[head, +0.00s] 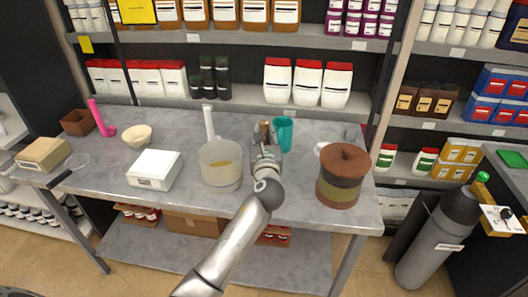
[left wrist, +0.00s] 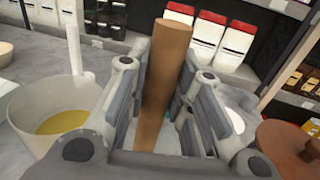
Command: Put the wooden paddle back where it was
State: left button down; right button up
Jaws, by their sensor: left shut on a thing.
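The wooden paddle (left wrist: 165,75) stands upright between the fingers of my left gripper (head: 265,150). The gripper is shut on it, as the left wrist view also shows (left wrist: 160,105). The top of the paddle shows just above the gripper in the head view (head: 264,126); its lower end is hidden. A teal cup (head: 284,136) is right beside the gripper, to its right. I cannot tell whether the paddle is in or touching the cup. My right gripper is not in view.
A translucent pot (head: 220,166) with yellow liquid and a white upright handle (head: 209,122) is close to the left. A brown-lidded round vessel (head: 342,174) stands to the right. A white scale (head: 155,169) and cream bowl (head: 138,136) are further left on the grey bench (head: 110,190).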

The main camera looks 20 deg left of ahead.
pick_arm(q)
jog(key=shift+f, duration=1.9)
jog(key=shift+f, duration=0.2)
jog(key=c, duration=1.3)
grip_release()
jog(key=shift+r, duration=0.15)
jog(key=shift+s+d, duration=0.1)
jog(key=shift+b+v, duration=1.1)
jog(key=shift+v, duration=4.85)
jog(key=shift+r, duration=0.1)
